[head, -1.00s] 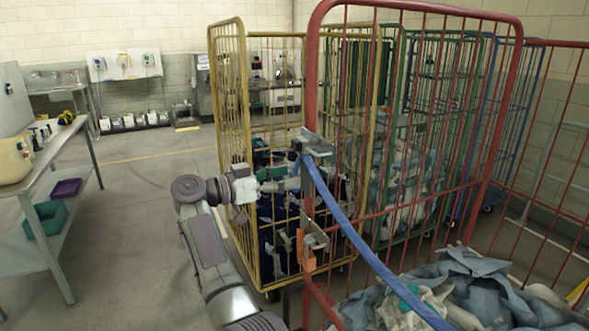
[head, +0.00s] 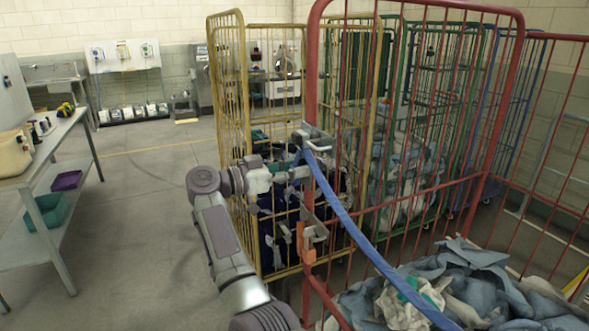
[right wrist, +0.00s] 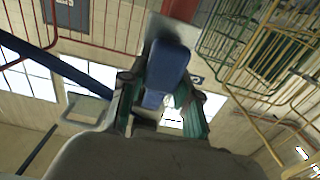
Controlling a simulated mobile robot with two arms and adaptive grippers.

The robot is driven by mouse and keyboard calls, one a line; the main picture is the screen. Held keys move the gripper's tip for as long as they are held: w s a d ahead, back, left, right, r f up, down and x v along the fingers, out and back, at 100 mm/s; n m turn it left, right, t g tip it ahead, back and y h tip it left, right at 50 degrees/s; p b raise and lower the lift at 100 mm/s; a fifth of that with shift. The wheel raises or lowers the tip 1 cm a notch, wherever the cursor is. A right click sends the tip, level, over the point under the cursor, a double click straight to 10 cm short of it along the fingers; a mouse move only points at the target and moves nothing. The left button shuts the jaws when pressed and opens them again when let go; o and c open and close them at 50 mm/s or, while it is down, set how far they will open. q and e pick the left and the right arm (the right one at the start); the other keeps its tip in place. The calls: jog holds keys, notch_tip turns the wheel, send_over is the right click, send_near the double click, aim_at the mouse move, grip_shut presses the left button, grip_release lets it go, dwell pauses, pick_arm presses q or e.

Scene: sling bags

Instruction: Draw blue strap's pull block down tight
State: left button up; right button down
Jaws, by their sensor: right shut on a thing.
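The blue strap (head: 350,222) runs from a grey metal buckle (head: 313,138) on the red cage's post down to the lower right, across the cage front. In the right wrist view, a blue block (right wrist: 168,66), which looks like the strap's pull block, sits between the green-lined fingers of my right gripper (right wrist: 163,105). The gripper is shut on it. In the head view, my right gripper (head: 298,174) is just below the buckle, beside the post; the block is mostly hidden there. My left gripper is not in view.
The red cage (head: 516,100) holds crumpled blue-grey and white cloth (head: 470,285). An orange piece with a metal bracket (head: 315,232) sits lower on its post. A yellow cage (head: 243,85) stands close behind my gripper. The floor (head: 130,215) to the left is clear.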

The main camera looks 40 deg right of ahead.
aim_at(305, 204)
notch_tip(305, 204, down, 11)
jog(key=shift+r+b, duration=0.1)
jog(key=shift+b, duration=0.85)
jog(key=c, duration=0.9)
grip_release()
jog(key=shift+o, duration=0.5)
jog(key=shift+r, duration=0.15)
jog(key=v, duration=1.2)
